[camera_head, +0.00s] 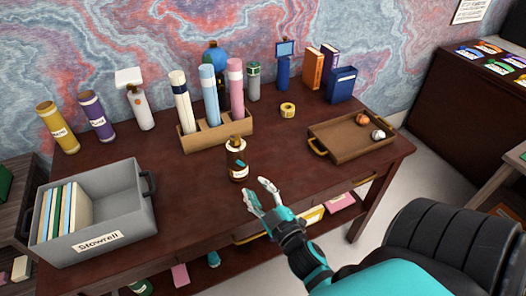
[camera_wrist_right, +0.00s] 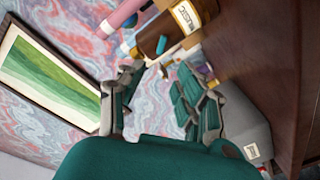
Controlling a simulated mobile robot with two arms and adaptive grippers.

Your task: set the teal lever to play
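A brown bottle-shaped thing (camera_head: 237,168) with a cream label stands upright on the desk, in front of the wooden tube holder. A small teal lever (camera_head: 240,163) sits on its side. In the right wrist view the brown bottle (camera_wrist_right: 186,28) shows a label reading "MUSIC", and the teal lever (camera_wrist_right: 161,45) sticks out of its body. No play marking is legible. My right gripper (camera_head: 258,191) is open and empty, just in front of the bottle and apart from it. Its spread fingers (camera_wrist_right: 158,75) point toward the bottle in the wrist view. My left gripper is not in view.
The wooden holder (camera_head: 188,144) with several tubes stands behind the bottle. A grey bin (camera_head: 110,225) with files is at left; a wooden tray (camera_head: 340,142) with two small round objects is at right. Desk around the bottle is clear.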

